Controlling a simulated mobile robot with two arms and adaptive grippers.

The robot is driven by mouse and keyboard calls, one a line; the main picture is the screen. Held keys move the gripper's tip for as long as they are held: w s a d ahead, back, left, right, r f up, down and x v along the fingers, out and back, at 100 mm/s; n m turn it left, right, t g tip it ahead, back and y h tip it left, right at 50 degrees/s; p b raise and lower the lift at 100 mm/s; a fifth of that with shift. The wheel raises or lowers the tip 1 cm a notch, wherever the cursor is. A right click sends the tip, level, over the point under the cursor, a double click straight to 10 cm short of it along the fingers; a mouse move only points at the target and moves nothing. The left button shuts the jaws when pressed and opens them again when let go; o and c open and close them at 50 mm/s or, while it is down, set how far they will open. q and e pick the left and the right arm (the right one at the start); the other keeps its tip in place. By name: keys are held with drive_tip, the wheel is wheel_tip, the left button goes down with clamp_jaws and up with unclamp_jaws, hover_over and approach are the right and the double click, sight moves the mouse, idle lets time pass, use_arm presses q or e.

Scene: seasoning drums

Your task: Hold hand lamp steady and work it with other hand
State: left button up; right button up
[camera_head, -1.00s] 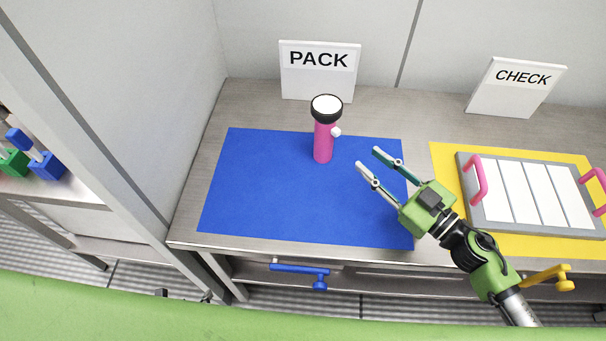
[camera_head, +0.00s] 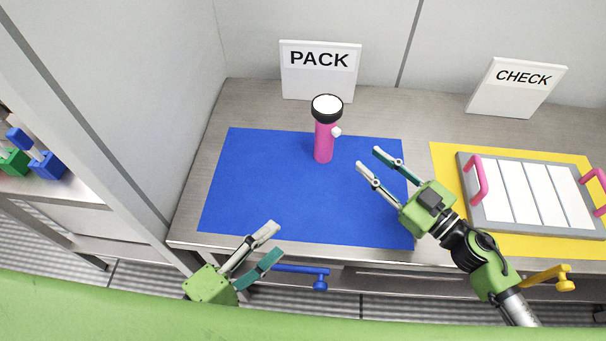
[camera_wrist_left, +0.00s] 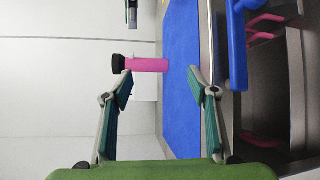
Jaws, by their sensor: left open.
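The hand lamp (camera_head: 324,142) stands upright at the back of the blue mat (camera_head: 260,190). It has a pink body, a black head with a white top face and a white knob on its right side. It also shows in the left wrist view (camera_wrist_left: 147,65), lying sideways in that picture, ahead of the jaws. My left gripper (camera_head: 272,243) is open and empty at the front edge of the table, well short of the lamp. My right gripper (camera_head: 369,158) is open and empty over the right part of the blue mat, to the right of the lamp and apart from it.
A PACK sign (camera_head: 318,70) stands behind the lamp, and a CHECK sign (camera_head: 515,87) stands at the back right. A grey tray with pink handles (camera_head: 480,181) lies on a yellow mat (camera_head: 446,165). A blue handle (camera_head: 305,270) juts out below the front edge.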

sight(321, 142)
use_arm(q)
drive_tip(key=w+n+t, duration=0.1)
drive_tip(key=w+n, duration=0.2)
drive_tip(key=w+d+n+t+y, duration=0.1)
drive_tip(key=w+n, duration=0.2)
drive_tip(key=n, duration=0.1)
drive_tip(key=w+n+t+y, duration=0.1)
drive_tip(key=w+n, duration=0.2)
drive_tip(key=shift+w+d+n, duration=0.2)
drive_tip(key=shift+d+n, duration=0.1)
drive_tip(key=w+d+n, duration=0.1)
drive_tip(key=w+n, duration=0.1)
drive_tip(key=w+d+n+y, duration=0.1)
drive_tip(key=w+n, duration=0.1)
drive_tip(key=n, duration=0.1)
drive_tip(key=w+d+n+t+y, duration=0.1)
drive_tip(key=w+n, duration=0.1)
drive_tip(key=n, duration=0.1)
drive_tip(key=shift+w+d+r, duration=0.1)
drive_tip(key=shift+w+r, duration=0.15)
drive_tip(key=shift+r, duration=0.05)
drive_tip(key=shift+w+d+r+n, duration=0.1)
drive_tip(key=shift+w+d+n, duration=0.2)
drive_tip(key=shift+w+n, duration=0.3)
drive_tip(key=x, duration=1.3)
drive_tip(key=shift+w, duration=0.15)
drive_tip(key=c, duration=1.4)
